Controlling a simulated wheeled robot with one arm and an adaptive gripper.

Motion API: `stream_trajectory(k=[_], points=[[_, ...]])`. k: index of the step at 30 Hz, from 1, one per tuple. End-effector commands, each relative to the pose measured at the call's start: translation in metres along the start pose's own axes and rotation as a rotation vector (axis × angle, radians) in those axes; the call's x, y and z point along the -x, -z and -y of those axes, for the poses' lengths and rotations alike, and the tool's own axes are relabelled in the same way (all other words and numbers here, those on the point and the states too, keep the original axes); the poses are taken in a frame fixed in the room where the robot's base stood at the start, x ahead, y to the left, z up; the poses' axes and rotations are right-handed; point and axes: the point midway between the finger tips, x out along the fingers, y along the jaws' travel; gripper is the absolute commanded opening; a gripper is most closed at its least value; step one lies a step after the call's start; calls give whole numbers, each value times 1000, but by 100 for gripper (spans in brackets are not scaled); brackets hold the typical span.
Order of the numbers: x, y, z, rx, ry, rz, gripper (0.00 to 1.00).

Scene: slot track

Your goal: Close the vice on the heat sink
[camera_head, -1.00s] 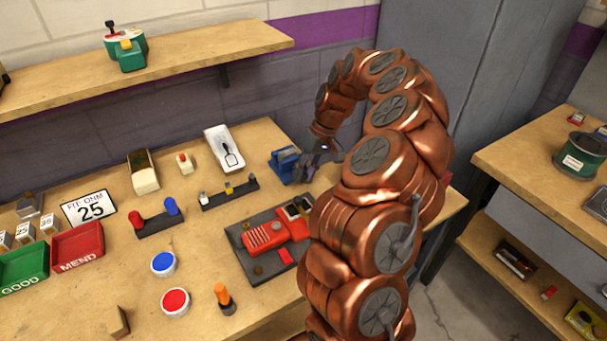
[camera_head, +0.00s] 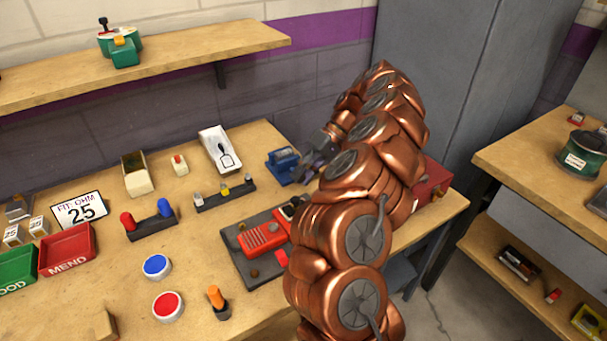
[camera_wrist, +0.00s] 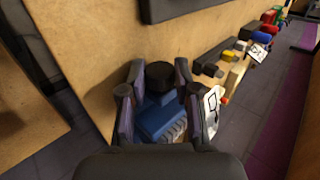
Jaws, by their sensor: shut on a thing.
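The blue vice (camera_head: 281,166) stands near the back right of the bench. It also shows in the wrist view (camera_wrist: 157,122), below and between my fingers. A dark round knob (camera_wrist: 160,74) at the vice's end sits between my fingertips. My gripper (camera_wrist: 158,82) is shut on this knob; in the head view my gripper (camera_head: 314,162) is just right of the vice. A pale ridged piece (camera_wrist: 175,132) at the vice looks like the heat sink, partly hidden by my gripper. I cannot tell how tightly the jaws hold it.
A dark rack (camera_head: 213,199) with small parts and a dark board with a red device (camera_head: 263,238) are in front. A red box (camera_head: 433,184) stands at the bench's right end, beyond my arm.

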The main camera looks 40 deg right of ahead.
Motion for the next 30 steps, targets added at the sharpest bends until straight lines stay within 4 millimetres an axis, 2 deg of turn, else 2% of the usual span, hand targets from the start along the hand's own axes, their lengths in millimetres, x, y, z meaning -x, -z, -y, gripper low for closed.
stream_trajectory(k=[8, 9, 15, 30], points=[[-1, -1, 0, 0, 1, 4, 0], [-1, -1, 0, 0, 0, 4, 34], [0, 0, 0, 0, 0, 2, 55], [1, 0, 1, 1, -24, 0, 57]])
